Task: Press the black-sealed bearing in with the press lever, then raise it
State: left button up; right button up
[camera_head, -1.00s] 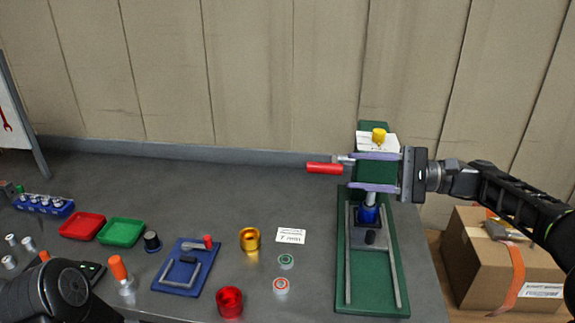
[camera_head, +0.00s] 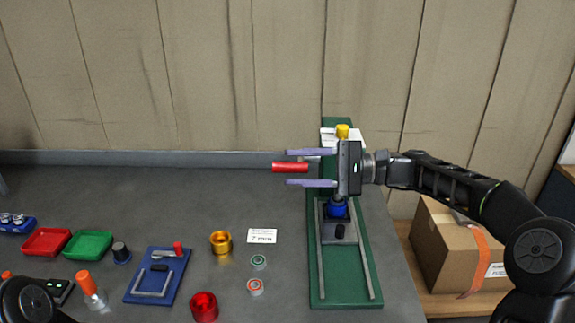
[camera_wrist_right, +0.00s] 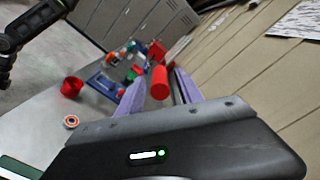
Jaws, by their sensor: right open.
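The green press (camera_head: 330,278) stands at the right of the table. Its lever ends in a red handle (camera_head: 280,167), pointing left and about level in the head view. My right gripper (camera_head: 288,168) is open, its two lilac fingers one on each side of the handle in that view. In the right wrist view the red handle (camera_wrist_right: 160,84) shows between the fingers; contact cannot be told. A blue part (camera_head: 337,209) sits under the press head, behind a small black block (camera_head: 339,231). I cannot make out the black-sealed bearing. My left gripper is not in view.
A green-sealed bearing (camera_head: 258,262) and an orange-sealed one (camera_head: 255,286) lie left of the press. A gold cup (camera_head: 221,242), red cup (camera_head: 204,307), blue fixture (camera_head: 140,290) and red and green trays (camera_head: 89,244) stand further left. A cardboard box (camera_head: 440,245) is at the right.

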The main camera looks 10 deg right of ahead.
jog(key=shift+x, duration=1.2)
grip_shut()
dwell(0.6)
